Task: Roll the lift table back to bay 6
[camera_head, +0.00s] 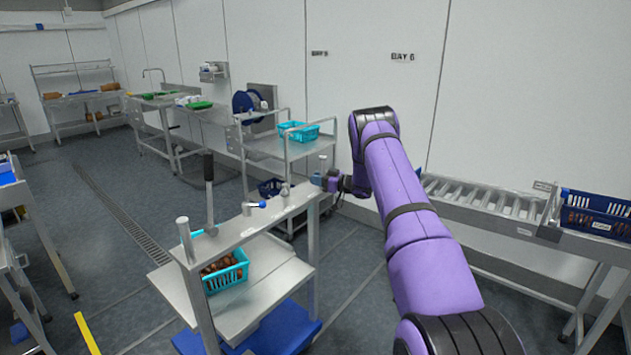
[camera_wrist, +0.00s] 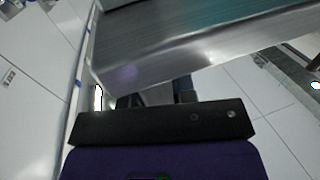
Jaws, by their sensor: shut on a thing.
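The lift table (camera_head: 268,302) stands in the front middle of the head view, with a steel deck, a blue base and a raised crossbar between posts. A teal basket of brown dates (camera_head: 225,278) sits on its deck. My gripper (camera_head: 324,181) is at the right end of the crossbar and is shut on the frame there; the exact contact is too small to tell. In the wrist view a steel part of the table (camera_wrist: 190,45) spans the top, close beyond my gripper (camera_wrist: 150,97). The BAY 6 sign (camera_head: 403,57) is on the back wall.
A steel cart with a teal basket (camera_head: 305,132) stands behind the lift table. A roller conveyor (camera_head: 480,197) and blue crate (camera_head: 597,212) line the right wall. A bench (camera_head: 20,215) edges the left. Grey floor with a drain (camera_head: 125,220) is open between.

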